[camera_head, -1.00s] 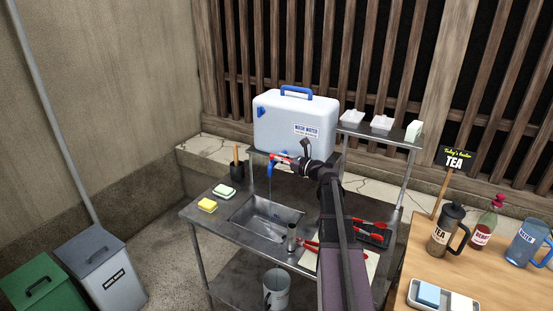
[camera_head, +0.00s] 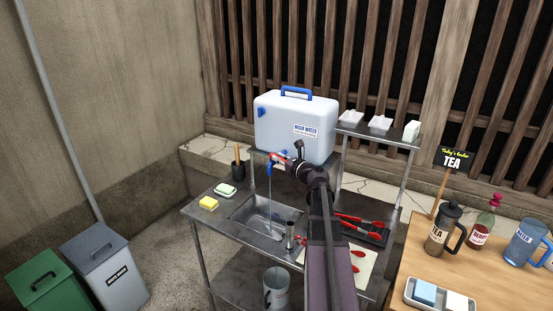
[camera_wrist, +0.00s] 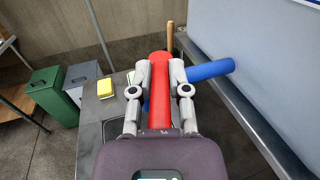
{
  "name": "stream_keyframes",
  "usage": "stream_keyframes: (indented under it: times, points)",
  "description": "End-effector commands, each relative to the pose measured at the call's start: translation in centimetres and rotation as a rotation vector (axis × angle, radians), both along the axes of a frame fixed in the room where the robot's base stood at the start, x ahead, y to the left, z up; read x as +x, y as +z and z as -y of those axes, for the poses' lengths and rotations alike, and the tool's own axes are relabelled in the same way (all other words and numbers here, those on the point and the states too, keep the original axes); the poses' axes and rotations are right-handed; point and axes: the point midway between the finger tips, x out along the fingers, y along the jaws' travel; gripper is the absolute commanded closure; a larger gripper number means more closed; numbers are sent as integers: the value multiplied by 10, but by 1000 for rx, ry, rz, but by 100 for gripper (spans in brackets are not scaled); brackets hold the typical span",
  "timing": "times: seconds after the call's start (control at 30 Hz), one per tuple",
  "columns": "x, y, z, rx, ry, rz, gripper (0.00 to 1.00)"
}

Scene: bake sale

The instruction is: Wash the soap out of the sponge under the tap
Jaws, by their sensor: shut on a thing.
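A yellow sponge (camera_head: 208,203) lies on the left end of the metal counter and also shows in the wrist view (camera_wrist: 106,88). The blue tap (camera_head: 269,168) sticks out from the white water container (camera_head: 297,128) above the sink (camera_head: 243,214). My gripper (camera_head: 287,160) is at the tap. In the wrist view my gripper (camera_wrist: 161,70) is shut on the red tap handle (camera_wrist: 161,115), with the blue tap body (camera_wrist: 208,71) beside it. A thin stream of water (camera_head: 269,202) falls from the tap into the sink. I cannot tell whether the sponge holds soap.
A green-and-white item (camera_head: 226,190) lies behind the sponge, by a dark cup (camera_head: 238,170). Red-handled utensils lie on a dark tray (camera_head: 375,233) right of the sink. A bucket (camera_head: 275,286) stands below. A wooden table (camera_head: 405,260) with jugs is at the right.

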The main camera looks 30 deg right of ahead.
Motion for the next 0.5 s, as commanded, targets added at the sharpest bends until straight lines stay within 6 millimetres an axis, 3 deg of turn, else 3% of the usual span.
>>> stream_keyframes:
  times: [0.27,0.3,0.4,0.5]
  points:
    - [-2,1,7,3,-4,3,100]
    - [-2,1,8,3,-4,3,75]
    - [-4,1,10,3,-8,2,45]
    - [-5,1,12,2,-11,2,43]
